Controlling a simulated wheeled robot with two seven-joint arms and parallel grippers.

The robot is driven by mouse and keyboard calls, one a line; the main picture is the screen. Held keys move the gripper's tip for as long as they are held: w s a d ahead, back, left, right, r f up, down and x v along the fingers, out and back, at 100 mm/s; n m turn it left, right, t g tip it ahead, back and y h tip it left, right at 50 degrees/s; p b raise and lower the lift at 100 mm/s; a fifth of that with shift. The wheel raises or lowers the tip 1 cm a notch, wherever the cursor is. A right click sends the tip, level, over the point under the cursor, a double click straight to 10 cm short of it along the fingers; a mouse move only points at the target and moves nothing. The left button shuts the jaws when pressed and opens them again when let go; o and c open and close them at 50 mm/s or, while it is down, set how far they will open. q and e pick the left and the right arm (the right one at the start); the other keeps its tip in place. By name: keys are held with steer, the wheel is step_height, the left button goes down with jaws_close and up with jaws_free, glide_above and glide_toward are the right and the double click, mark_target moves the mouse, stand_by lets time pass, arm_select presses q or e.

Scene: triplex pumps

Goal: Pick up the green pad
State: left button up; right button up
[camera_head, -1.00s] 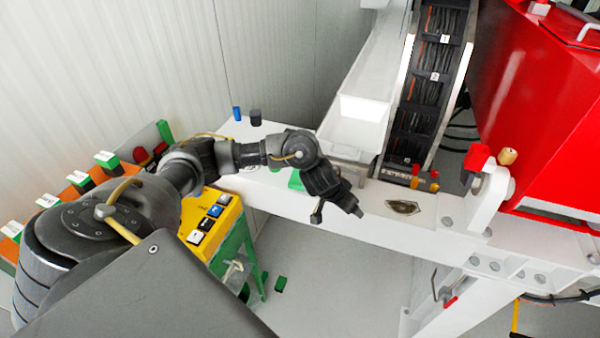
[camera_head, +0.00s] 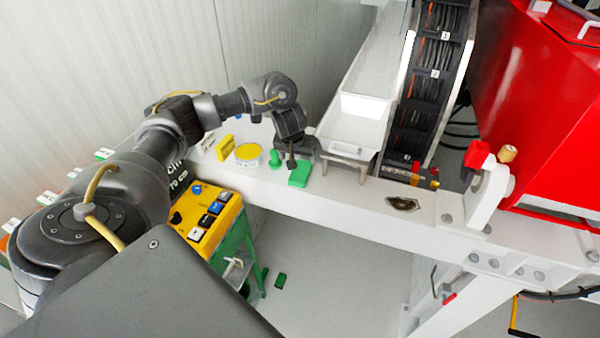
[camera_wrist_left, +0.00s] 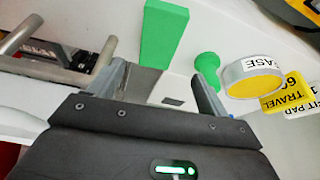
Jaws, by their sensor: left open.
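The green pad (camera_head: 300,174) is a flat rectangular block lying on the white beam, near its front edge. It also shows in the left wrist view (camera_wrist_left: 163,40), at the top, ahead of the fingers. My left gripper (camera_head: 297,157) is over the beam just behind the pad in the head view. In the left wrist view its two fingers (camera_wrist_left: 165,82) are apart with nothing between them, and the pad lies beyond their tips. My right gripper is not in view.
A green knob-shaped piece (camera_head: 275,159) and a round tin with a yellow lid (camera_head: 248,153) stand left of the pad. A yellow block (camera_head: 225,147) stands farther left. A white tray (camera_head: 353,128) is on the right.

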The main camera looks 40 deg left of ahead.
mark_target(301, 168)
arm_select(q)
steer(key=shift+x, duration=1.05)
steer(key=shift+d+f, duration=0.1)
steer(key=x, duration=0.3)
steer(key=shift+s+d+f, duration=0.15)
steer(key=shift+d, duration=0.1)
steer(key=shift+w+a+f, duration=0.1)
steer(key=shift+w+f, duration=0.1)
steer(key=shift+w, duration=0.05)
steer(key=shift+w+a+f, duration=0.1)
steer(key=shift+w+f, duration=0.1)
steer(key=shift+f, duration=0.4)
steer(key=shift+f, duration=0.15)
steer(key=c, duration=1.1)
steer(key=shift+o, duration=0.2)
